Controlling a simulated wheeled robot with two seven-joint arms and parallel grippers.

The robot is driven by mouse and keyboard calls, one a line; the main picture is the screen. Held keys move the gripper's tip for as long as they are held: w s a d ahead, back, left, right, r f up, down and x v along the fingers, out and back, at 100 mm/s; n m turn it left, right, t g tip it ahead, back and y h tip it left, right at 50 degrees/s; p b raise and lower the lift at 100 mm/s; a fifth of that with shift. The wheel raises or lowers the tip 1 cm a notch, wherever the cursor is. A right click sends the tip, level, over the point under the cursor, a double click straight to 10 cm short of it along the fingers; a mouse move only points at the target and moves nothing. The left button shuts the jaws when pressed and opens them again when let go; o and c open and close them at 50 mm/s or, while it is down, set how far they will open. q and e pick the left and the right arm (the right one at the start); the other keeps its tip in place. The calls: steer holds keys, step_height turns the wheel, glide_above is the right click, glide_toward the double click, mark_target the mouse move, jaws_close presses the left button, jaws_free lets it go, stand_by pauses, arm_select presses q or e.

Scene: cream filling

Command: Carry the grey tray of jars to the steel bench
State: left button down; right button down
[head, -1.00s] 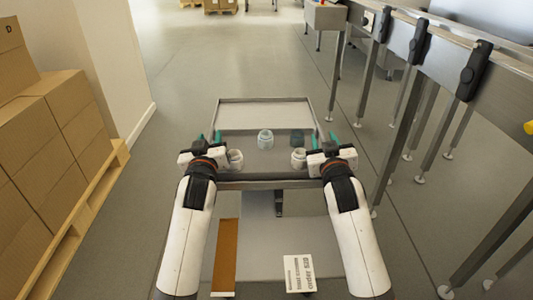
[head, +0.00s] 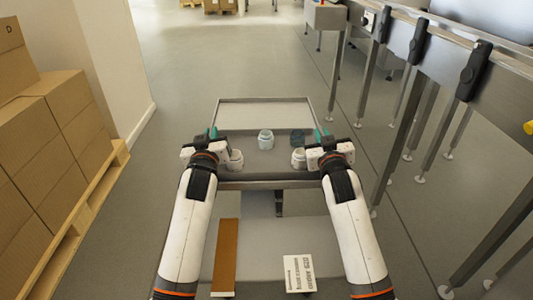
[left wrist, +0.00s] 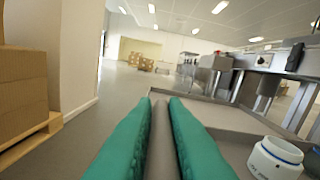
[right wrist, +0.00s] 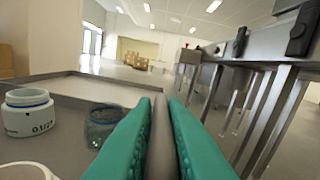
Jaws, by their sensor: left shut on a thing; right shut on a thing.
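The grey tray (head: 264,117) is in front of me in the head view, level as far as I can see. White jars (head: 265,140) and a dark glass jar (head: 297,137) stand in its nearer half. My left gripper (head: 212,133) is shut on the tray's left rim, which shows as a grey bar between the green fingers in the left wrist view. My right gripper (head: 321,135) is shut on the right rim, seen likewise in the right wrist view. A white jar (left wrist: 275,158) stands just right of the left fingers. The glass jar (right wrist: 103,122) is left of the right fingers.
Steel equipment on legs (head: 415,82) runs along the right; I cannot tell which part is the bench. Cardboard boxes (head: 40,140) on a wooden pallet (head: 85,205) stand at left by a wall. Open floor (head: 235,50) lies ahead. A brown strip (head: 226,250) and printed card (head: 299,273) are below.

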arm_select(q)
steer(key=shift+r, duration=0.1)
